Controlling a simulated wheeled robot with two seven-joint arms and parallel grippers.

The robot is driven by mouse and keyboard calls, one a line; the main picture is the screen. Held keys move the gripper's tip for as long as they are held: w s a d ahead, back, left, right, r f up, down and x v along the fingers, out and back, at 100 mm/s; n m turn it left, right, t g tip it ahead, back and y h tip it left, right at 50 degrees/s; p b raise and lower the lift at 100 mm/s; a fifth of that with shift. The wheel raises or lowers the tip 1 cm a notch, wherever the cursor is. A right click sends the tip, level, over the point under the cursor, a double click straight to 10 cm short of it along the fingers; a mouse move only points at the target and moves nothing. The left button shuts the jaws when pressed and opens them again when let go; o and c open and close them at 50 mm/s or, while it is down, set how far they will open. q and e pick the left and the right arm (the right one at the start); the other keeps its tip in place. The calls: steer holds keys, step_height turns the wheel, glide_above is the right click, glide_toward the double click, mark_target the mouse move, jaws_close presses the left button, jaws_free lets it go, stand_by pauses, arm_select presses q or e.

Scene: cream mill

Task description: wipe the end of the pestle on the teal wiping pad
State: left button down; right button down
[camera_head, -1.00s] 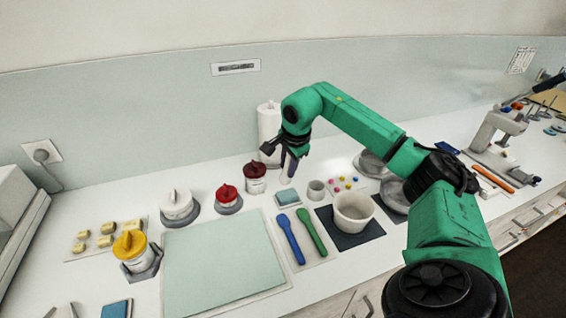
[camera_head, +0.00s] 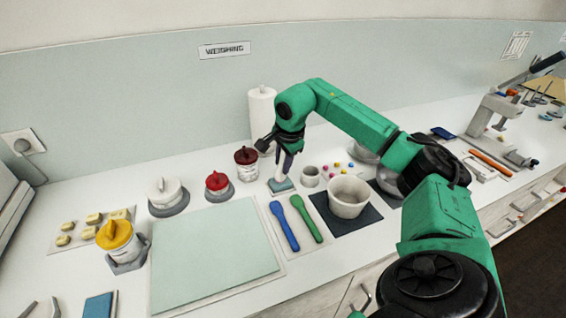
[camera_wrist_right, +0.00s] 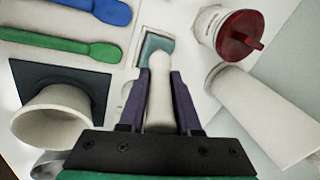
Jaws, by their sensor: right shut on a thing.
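My right gripper (camera_head: 288,160) is shut on the off-white pestle (camera_head: 283,177), which points downward. The pestle (camera_wrist_right: 160,95) also shows between the dark purple fingers in the right wrist view, with its rounded end toward the pad. The teal wiping pad (camera_head: 280,187) lies on the counter directly under the pestle's end, and shows beyond that end in the wrist view (camera_wrist_right: 153,43). The end overlaps the pad in both views; I cannot tell whether it presses on it. My left gripper is not in view.
The off-white mortar (camera_head: 348,197) stands on a dark mat right of the pad. A small grey cup (camera_head: 310,177), a blue spatula (camera_head: 285,226) and a green spatula (camera_head: 306,219) are close by. A dark-red-lidded jar (camera_head: 247,165) and a paper roll (camera_head: 263,113) stand behind.

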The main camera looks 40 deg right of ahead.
steer(key=shift+f, duration=0.4)
steer(key=shift+s, duration=0.1)
stand_by(0.8)
steer(key=shift+d, duration=0.1)
